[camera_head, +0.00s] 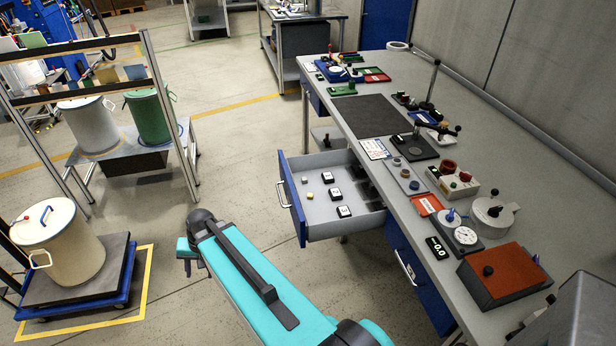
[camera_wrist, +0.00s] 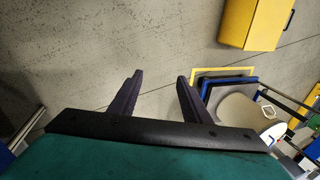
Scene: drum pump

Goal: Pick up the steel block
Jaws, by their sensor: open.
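A small light grey block (camera_head: 304,180), which looks like the steel block, lies in the open drawer (camera_head: 318,230) of the workbench. A small yellow block (camera_head: 310,195) lies just in front of it. Several black blocks with white tops (camera_head: 344,211) lie to their right in the same drawer. My gripper (camera_wrist: 159,78) is open and empty in the wrist view, with bare floor beyond its fingers. In the head view my turquoise arm reaches left, and the gripper end is over the floor, left of the drawer and apart from it. The wrist view shows no blocks.
The workbench (camera_head: 384,62) carries dials, levers and a red-brown box (camera_head: 503,274). A cream drum (camera_head: 58,240) stands on a blue dolly at left. A green drum (camera_head: 148,115) stands on a table behind. A yellow box (camera_wrist: 254,22) shows in the wrist view. Floor left of the drawer is clear.

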